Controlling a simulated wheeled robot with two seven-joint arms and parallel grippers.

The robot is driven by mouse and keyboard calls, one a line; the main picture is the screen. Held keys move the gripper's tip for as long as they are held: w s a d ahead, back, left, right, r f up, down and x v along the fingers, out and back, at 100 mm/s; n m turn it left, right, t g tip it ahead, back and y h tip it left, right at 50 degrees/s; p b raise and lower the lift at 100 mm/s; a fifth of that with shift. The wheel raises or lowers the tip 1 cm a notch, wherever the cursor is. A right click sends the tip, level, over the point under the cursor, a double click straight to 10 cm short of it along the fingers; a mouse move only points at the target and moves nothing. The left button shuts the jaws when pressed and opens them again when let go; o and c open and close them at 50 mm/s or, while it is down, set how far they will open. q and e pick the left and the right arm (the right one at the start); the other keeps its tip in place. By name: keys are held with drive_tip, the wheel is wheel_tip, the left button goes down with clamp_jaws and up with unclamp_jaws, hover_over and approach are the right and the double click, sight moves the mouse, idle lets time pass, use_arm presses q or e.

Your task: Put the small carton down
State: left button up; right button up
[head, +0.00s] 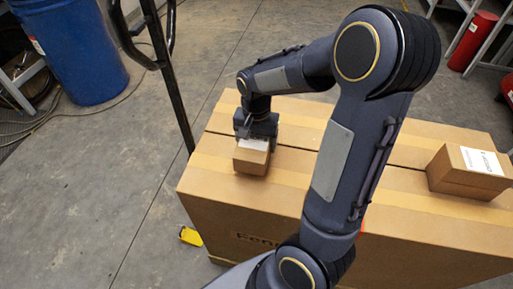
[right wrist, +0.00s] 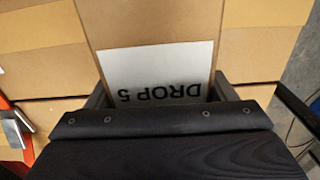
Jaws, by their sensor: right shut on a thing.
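The small carton (head: 251,160) is brown with a white label on top. My right gripper (head: 257,130) is shut on it from above, at the left part of a big carton's top. The carton is upright, at or just above that top; I cannot tell whether it touches. In the right wrist view the small carton (right wrist: 160,28) lies between the fingers of my right gripper (right wrist: 162,88), and its label reads "DROP 5" upside down. My left gripper is not in view.
The big taped carton (head: 215,213) stands on the concrete floor. Another small labelled carton (head: 468,175) sits at its right end. A black post (head: 170,80) rises at left, near a blue drum (head: 72,50). A yellow object (head: 190,236) lies on the floor.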

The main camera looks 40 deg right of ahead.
drive_tip(key=shift+f, duration=1.5)
drive_tip(key=shift+f+b, duration=0.15)
drive_tip(key=shift+b, duration=0.15)
drive_tip(key=o, duration=1.3)
